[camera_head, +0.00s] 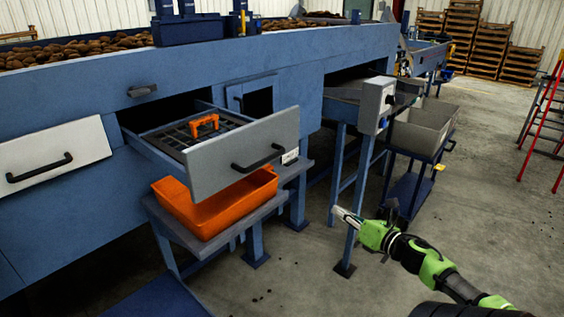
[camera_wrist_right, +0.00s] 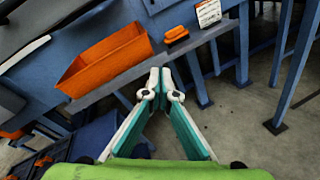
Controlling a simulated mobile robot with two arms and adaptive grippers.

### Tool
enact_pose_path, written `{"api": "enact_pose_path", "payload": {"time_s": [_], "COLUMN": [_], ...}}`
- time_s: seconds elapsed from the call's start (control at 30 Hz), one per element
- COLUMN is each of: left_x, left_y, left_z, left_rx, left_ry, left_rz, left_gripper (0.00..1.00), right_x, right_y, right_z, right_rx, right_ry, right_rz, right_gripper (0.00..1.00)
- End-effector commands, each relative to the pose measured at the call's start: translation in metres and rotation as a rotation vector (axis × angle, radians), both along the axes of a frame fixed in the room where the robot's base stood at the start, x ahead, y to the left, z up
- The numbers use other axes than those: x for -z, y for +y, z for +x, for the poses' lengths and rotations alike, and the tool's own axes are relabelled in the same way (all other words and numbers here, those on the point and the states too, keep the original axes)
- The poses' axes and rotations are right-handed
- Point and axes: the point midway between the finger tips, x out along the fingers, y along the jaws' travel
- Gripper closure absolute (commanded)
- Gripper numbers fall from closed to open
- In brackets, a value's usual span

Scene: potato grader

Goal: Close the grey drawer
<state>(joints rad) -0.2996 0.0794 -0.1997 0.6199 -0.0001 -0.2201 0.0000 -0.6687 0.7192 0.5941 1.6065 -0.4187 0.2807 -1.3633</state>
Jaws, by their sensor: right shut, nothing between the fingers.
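The grey drawer (camera_head: 236,154) is pulled out of the blue machine, with a black bar handle (camera_head: 258,159) on its front. A dark grid and an orange object (camera_head: 203,125) lie inside it. My right gripper (camera_head: 338,211) is to the right of the drawer and apart from it, with its fingers pointing left. In the right wrist view its fingers (camera_wrist_right: 160,75) meet at the tips, shut and empty. My left gripper is not in view.
An orange bin (camera_head: 215,207) stands on a blue-grey bench below the drawer; it also shows in the right wrist view (camera_wrist_right: 108,58). A white drawer (camera_head: 55,156) is at the left. A control box (camera_head: 377,105) on blue legs stands behind my right gripper.

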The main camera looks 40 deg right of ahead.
Motion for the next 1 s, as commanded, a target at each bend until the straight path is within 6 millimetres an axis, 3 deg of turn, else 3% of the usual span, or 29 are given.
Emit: {"api": "enact_pose_path", "payload": {"time_s": [0.03,0.1,0.23,0.47,1.0], "left_x": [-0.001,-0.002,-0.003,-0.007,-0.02], "left_y": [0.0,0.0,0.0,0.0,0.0], "left_z": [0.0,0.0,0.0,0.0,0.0], "left_rx": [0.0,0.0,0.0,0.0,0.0], "left_ry": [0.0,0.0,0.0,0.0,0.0], "left_rz": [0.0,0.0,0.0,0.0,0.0], "left_gripper": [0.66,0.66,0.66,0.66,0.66], "right_x": [-0.04,-0.079,-0.119,-0.13,-0.13], "right_y": [0.014,0.033,0.057,0.065,0.069], "right_z": [0.012,0.022,0.031,0.048,0.124], "right_rx": [-0.077,-0.157,-0.24,-0.26,-0.255], "right_ry": [-0.029,-0.063,-0.105,-0.118,-0.118], "right_rz": [-0.134,-0.288,-0.459,-0.502,-0.496], "right_gripper": [1.0,1.0,1.0,1.0,1.0]}}
